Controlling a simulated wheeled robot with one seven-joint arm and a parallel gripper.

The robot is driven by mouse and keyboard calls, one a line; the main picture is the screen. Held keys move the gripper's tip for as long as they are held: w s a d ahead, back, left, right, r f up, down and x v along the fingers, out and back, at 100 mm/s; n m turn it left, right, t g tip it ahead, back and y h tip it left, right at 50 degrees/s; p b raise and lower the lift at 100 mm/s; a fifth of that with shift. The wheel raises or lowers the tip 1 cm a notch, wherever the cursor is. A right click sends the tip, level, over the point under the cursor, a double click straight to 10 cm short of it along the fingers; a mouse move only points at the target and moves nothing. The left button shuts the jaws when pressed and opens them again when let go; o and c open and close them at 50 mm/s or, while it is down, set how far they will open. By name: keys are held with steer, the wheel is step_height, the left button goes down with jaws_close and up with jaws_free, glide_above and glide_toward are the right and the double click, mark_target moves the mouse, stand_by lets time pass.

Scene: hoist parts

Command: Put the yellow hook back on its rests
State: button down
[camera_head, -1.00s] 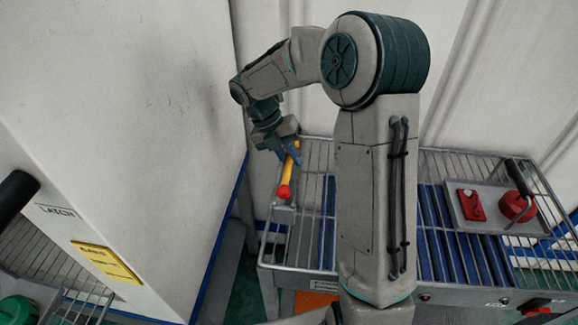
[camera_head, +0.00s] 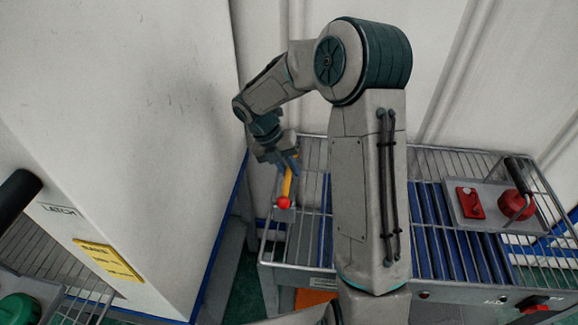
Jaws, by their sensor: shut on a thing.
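The yellow hook (camera_head: 287,184) is a slim yellow bar with a red knob at its near end. My gripper (camera_head: 287,162) is shut on it near its upper end, and the jaws hide that end. The hook hangs over the left end of a wire-railed rack (camera_head: 310,153). A grey fitting (camera_head: 283,214) shows just below the red knob. I cannot tell whether the hook touches it or which parts are its rests.
A grey plate (camera_head: 470,217) with red parts lies on the rack's right side. Blue rollers (camera_head: 470,250) fill the rack's middle. A white cabinet (camera_head: 130,130) with a yellow label stands close on the left. My arm hides part of the rack.

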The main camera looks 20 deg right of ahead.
steer(key=shift+f, duration=0.15)
steer(key=c, duration=1.4)
jaws_free()
